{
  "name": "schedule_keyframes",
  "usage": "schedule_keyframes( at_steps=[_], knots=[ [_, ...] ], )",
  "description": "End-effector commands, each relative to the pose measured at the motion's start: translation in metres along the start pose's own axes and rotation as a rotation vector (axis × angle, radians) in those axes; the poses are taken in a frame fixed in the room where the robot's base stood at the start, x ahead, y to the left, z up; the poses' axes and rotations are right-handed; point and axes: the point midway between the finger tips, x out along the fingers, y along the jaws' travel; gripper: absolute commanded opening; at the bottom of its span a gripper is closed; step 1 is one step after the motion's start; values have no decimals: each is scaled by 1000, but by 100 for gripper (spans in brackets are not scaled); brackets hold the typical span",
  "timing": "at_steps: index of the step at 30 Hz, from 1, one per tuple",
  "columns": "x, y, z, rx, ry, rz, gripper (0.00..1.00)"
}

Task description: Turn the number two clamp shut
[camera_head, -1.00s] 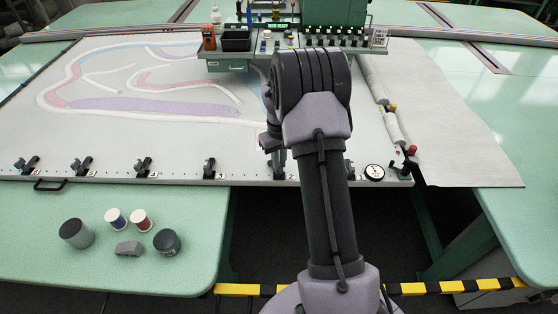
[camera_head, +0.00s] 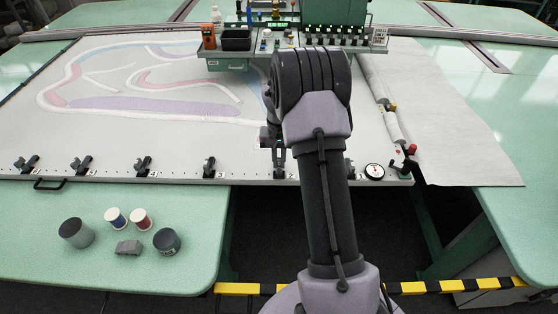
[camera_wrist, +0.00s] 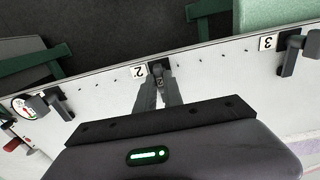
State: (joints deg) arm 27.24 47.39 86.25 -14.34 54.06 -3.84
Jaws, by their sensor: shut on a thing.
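The number two clamp (camera_wrist: 154,67) is a small black clamp on the white frame edge, beside a label marked 2 (camera_wrist: 138,71) in the wrist view. My gripper (camera_wrist: 158,84) reaches it with both grey fingers close together, shut on the clamp's lever. The fingers hide most of the lever, so its exact angle cannot be told. In the head view, the clamp's base (camera_head: 279,175) shows at the frame's front edge, with my gripper (camera_head: 279,160) just above it, partly behind my arm.
The number three clamp (camera_wrist: 288,58) stands to the right in the wrist view. More clamps line the frame (camera_head: 110,178) to the left in the head view. A round dial (camera_head: 374,172) and a red-knobbed lever (camera_head: 411,155) sit at right. Spools (camera_head: 116,218) and pots (camera_head: 76,233) stand on the green table.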

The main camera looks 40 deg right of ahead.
Motion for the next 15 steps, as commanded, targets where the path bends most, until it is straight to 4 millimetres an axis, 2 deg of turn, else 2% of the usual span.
schedule_keyframes(
  at_steps=[11,12,15],
  knots=[
    [0,0,0,6,0,-1,0],
    [0,0,0,6,0,-1,18],
    [0,0,0,5,0,-1,34]
  ],
)
